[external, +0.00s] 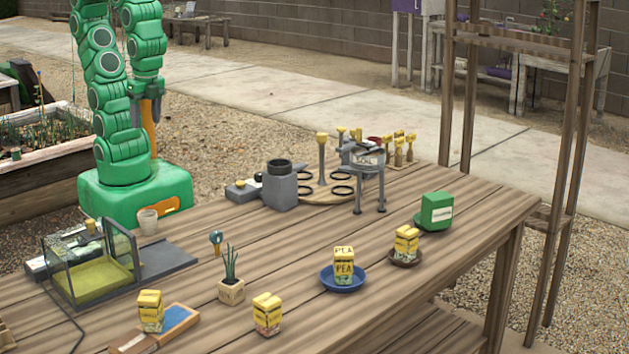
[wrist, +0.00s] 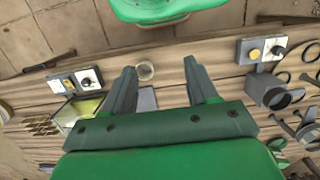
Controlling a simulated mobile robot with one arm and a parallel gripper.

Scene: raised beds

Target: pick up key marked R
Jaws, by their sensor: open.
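I cannot make out a key marked R in either view; no letter R is legible. A small upright piece with a round blue head (external: 216,238) stands on the table behind the potted plant; I cannot tell whether it is a key. Several yellow-headed upright pieces (external: 398,146) stand at the table's far end, their marks too small to read.
A clear cup (external: 148,221) stands near my base. A glass-sided case (external: 92,268) is at the left. Yellow seed packets (external: 267,313), a blue dish (external: 343,281) and a green box (external: 436,211) stand toward the front and right. A grey canister (external: 279,188) stands mid-back.

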